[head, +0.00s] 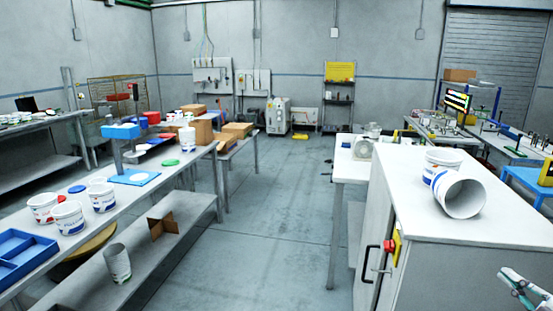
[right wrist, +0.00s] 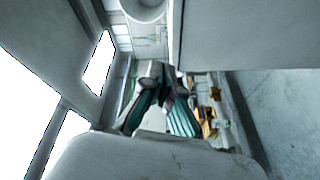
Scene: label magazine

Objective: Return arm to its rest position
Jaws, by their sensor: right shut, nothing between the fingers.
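My right gripper (head: 524,290) shows at the lower right corner of the head view, beside the white cabinet (head: 470,235) and near its right front. It is shut and empty. In the right wrist view its teal-and-grey fingers (right wrist: 163,98) are close together with nothing seen between them. Most of my right arm is outside the head view. My left gripper and left arm do not show in either view.
On the cabinet, one white bucket (head: 461,195) lies tipped on its side beside an upright bucket (head: 443,160). A long workbench (head: 150,200) on the left holds several white buckets and a blue tray (head: 22,252). The floor aisle (head: 280,240) between is clear.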

